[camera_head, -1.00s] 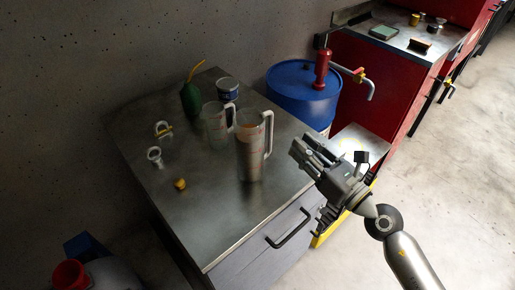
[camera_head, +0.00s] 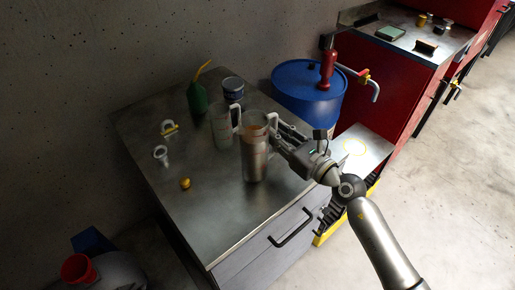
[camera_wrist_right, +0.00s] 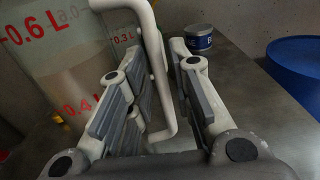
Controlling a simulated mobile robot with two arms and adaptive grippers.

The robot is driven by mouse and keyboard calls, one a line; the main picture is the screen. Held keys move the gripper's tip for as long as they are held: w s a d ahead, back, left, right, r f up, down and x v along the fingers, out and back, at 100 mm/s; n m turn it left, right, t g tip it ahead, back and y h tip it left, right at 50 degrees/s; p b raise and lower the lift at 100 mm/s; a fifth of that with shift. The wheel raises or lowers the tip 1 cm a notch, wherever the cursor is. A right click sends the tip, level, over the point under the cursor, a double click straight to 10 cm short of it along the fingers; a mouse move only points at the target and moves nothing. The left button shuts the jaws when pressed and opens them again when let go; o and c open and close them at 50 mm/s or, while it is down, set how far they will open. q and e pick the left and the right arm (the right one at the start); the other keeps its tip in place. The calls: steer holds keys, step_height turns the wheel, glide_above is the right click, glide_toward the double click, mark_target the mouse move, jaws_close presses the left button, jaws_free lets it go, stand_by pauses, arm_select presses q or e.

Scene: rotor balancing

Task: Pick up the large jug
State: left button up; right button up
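The large jug (camera_head: 256,158), clear with a white handle, stands upright on the metal top of the cabinet. In the wrist view its wall with red volume marks (camera_wrist_right: 62,62) fills the left side. My right gripper (camera_head: 278,136) is at the handle side of the jug. In the wrist view the white handle (camera_wrist_right: 156,62) runs between the spread fingers of my right gripper (camera_wrist_right: 160,95), with a gap to the right finger. Whether the left finger touches the handle is unclear. The fingers hide part of the handle. My left gripper is out of view.
A smaller jug (camera_head: 221,128) stands close behind the large jug. A green bottle (camera_head: 197,100) and a blue tin (camera_head: 233,88) stand further back. A blue drum (camera_head: 305,92) with a red pump is at the right. The cabinet top's (camera_head: 225,215) front is clear.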

steer(key=shift+w+a, duration=0.5)
steer(key=shift+c, duration=0.5)
jaws_close()
steer(key=shift+r, duration=0.1)
steer(key=shift+r, duration=0.1)
